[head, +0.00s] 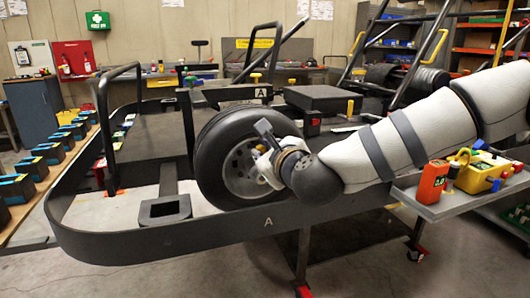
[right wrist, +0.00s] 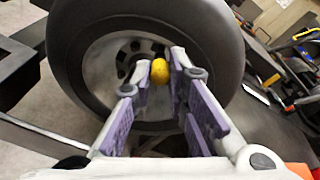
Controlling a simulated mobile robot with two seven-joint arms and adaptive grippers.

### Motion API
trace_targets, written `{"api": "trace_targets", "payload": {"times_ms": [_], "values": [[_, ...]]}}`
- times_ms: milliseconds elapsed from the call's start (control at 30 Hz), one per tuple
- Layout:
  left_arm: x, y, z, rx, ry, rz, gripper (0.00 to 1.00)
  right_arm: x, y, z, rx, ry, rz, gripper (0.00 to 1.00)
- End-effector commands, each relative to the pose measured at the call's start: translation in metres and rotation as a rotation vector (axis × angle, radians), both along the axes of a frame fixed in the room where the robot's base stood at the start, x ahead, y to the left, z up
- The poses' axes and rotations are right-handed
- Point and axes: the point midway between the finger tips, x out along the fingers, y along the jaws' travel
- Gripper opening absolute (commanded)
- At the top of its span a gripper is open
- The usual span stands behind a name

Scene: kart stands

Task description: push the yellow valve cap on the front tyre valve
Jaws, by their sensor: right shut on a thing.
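The front tyre (head: 213,160) stands upright on the kart, with its grey wheel rim facing me. The small yellow valve cap (right wrist: 159,70) sits between the fingertips of my right gripper (right wrist: 160,74), which is shut on it. In the right wrist view the cap lies in front of the rim, near the wheel's dark centre holes. In the head view my right gripper (head: 258,160) is close against the wheel face, partly hidden by my wrist. The tyre valve is hidden behind the cap and fingers, so I cannot tell whether they touch. My left gripper is not in view.
The kart's dark side rail (head: 300,216) runs below the wheel. Dark boxes with blue tops line the left table.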

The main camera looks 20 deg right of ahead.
Motion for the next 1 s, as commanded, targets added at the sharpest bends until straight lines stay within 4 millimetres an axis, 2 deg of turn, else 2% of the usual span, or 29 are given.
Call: {"api": "trace_targets", "payload": {"times_ms": [467,500,600,867,1000], "values": [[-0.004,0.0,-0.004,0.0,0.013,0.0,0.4,0.012,0.0,-0.004,-0.001,0.001,0.001,0.05],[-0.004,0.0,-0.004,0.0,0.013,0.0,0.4,0.012,0.0,-0.003,-0.001,0.001,0.001,0.17],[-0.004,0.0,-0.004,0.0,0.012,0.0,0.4,0.012,0.0,-0.003,-0.001,0.0,0.0,0.38],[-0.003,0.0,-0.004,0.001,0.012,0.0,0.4,0.012,0.0,-0.002,-0.001,0.0,0.0,0.38],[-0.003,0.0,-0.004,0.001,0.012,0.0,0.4,-0.003,0.0,0.001,0.001,0.0,0.001,0.38]]}}
